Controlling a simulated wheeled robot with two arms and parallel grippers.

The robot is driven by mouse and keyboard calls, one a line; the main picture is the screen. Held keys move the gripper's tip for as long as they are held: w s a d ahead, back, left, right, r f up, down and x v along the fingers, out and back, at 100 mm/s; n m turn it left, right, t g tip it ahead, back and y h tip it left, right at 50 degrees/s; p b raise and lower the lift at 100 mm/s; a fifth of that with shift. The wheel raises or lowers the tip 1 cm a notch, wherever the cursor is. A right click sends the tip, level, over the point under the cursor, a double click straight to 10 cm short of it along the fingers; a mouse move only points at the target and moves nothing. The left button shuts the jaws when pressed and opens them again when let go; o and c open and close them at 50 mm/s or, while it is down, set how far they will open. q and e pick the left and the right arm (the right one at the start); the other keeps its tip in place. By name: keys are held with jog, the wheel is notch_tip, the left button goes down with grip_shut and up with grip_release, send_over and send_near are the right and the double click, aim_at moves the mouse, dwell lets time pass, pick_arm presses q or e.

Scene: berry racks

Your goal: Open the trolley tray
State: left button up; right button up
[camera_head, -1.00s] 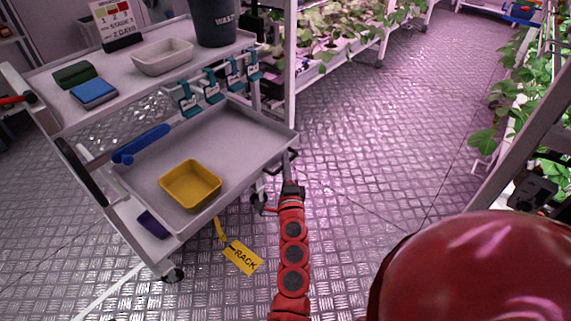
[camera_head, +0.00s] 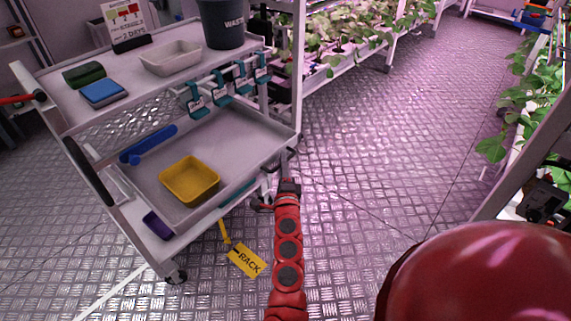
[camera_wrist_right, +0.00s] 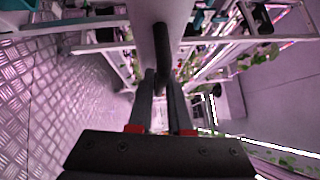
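The trolley's grey tray (camera_head: 240,130) is the level below the top shelf. It holds a yellow bin (camera_head: 190,181) and a blue tool (camera_head: 148,145). A dark handle (camera_head: 292,152) shows at the tray's right corner; it also shows in the right wrist view (camera_wrist_right: 161,45), attached to a pale panel. My right gripper (camera_head: 287,172) is at that corner, its red arm coming up from below. In the right wrist view its two fingers (camera_wrist_right: 162,90) flank the handle closely and appear closed on it. I do not see my left gripper.
The trolley's top shelf (camera_head: 130,100) holds a white bin (camera_head: 170,58), a waste bucket (camera_head: 222,24), and blue and green items. A yellow rack tag (camera_head: 245,260) hangs below the tray. Plant racks (camera_head: 340,60) stand behind. The metal floor (camera_head: 400,140) to the right is clear.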

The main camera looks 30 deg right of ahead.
jog(key=o, duration=0.4)
jog(key=shift+c, duration=0.2)
jog(key=p+v, duration=0.1)
jog(key=v, duration=1.6)
jog(key=shift+s, duration=0.2)
jog(key=shift+a, duration=0.15)
